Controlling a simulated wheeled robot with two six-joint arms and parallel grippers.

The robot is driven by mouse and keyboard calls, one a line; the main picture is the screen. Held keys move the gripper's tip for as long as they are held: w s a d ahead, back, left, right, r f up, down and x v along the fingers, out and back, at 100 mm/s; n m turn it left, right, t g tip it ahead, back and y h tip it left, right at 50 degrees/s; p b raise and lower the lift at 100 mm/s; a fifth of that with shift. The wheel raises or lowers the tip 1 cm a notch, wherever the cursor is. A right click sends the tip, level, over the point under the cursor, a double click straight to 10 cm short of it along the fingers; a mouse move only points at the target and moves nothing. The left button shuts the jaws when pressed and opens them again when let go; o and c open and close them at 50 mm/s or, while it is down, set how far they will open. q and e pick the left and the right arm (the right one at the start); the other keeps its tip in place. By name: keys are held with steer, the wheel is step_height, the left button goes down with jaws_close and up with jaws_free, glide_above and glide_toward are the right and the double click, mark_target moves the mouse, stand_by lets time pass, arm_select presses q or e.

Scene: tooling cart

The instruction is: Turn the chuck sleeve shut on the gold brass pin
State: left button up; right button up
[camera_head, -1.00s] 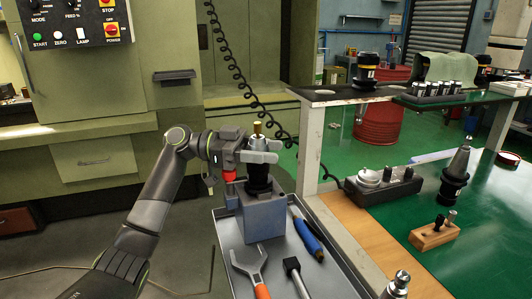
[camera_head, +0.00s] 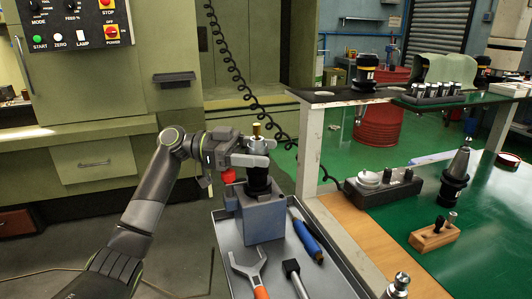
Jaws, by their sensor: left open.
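The gold brass pin (camera_head: 256,129) stands upright in the top of the chuck. The chuck sleeve (camera_head: 257,148) is a pale metal ring above a black body (camera_head: 258,178). The chuck sits upright in a grey-blue block (camera_head: 262,218) on the cart tray. My left gripper (camera_head: 258,153) is open, with its fingers on either side of the chuck at the sleeve's height. I cannot tell whether the fingers touch the sleeve. They hide part of it. My right gripper is not in view.
On the cart tray (camera_head: 222,262) lie a spanner (camera_head: 247,266), a blue-handled tool (camera_head: 308,240) and a black-headed tool (camera_head: 293,272). A shelf post (camera_head: 309,155) and the wooden-edged bench (camera_head: 350,222) stand close on the right.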

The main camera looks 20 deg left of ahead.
arm_select(q)
steer(key=s+a+b, duration=0.1)
steer(key=a, duration=1.5)
steer(key=shift+b, duration=0.3)
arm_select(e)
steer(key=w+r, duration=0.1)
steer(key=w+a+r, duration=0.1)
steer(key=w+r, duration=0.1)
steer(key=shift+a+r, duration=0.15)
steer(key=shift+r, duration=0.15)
